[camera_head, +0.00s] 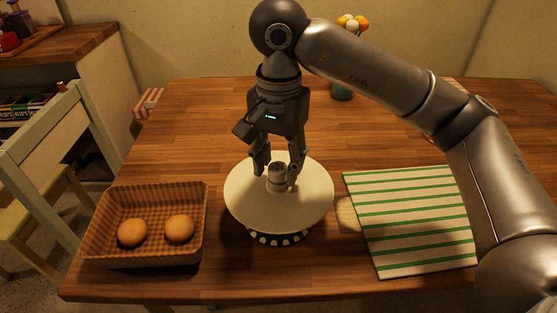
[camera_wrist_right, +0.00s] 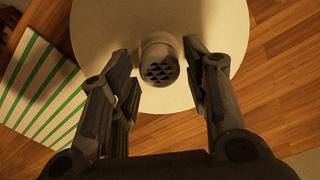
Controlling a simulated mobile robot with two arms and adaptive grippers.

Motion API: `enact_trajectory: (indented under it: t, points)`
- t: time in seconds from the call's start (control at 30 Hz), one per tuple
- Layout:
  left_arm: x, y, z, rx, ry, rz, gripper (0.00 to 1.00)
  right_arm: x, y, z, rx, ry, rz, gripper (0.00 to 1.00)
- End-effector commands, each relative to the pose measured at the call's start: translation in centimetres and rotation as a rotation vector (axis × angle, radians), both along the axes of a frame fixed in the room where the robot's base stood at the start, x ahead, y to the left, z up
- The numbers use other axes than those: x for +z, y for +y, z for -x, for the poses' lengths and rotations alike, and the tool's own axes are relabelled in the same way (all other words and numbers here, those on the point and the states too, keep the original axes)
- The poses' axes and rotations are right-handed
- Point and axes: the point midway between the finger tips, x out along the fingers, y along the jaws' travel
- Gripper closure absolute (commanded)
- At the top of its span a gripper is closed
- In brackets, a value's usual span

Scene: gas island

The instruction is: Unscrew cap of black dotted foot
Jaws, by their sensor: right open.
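A round cream plate (camera_head: 245,205) stands on a black foot with white dots (camera_head: 278,239) near the front middle of the table. A small grey cylindrical cap (camera_head: 278,169) rises from the plate's centre; in the right wrist view the cap (camera_wrist_right: 160,70) shows a dark triangle pattern on its top. My right gripper (camera_head: 277,178) points down over the plate. Its fingers are open, one on each side of the cap, with visible gaps in the right wrist view (camera_wrist_right: 161,68). My left gripper is not in view.
A brown woven basket (camera_head: 150,259) with two round buns (camera_head: 132,232) stands left of the plate. A green-striped cloth (camera_head: 410,220) lies at right, by a round light-coloured item (camera_head: 347,213) partly visible. A flower vase (camera_head: 342,92) stands behind. A chair (camera_head: 50,140) is at the left.

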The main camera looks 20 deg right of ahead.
Motion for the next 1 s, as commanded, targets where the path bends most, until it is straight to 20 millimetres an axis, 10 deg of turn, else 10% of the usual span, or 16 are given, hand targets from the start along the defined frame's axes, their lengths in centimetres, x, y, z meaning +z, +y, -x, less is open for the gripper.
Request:
enact_trajectory:
  t: [1.0]
  points:
    - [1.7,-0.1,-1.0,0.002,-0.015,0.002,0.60,0.0,0.1,0.2,-0.759,0.000,0.000,0.56]
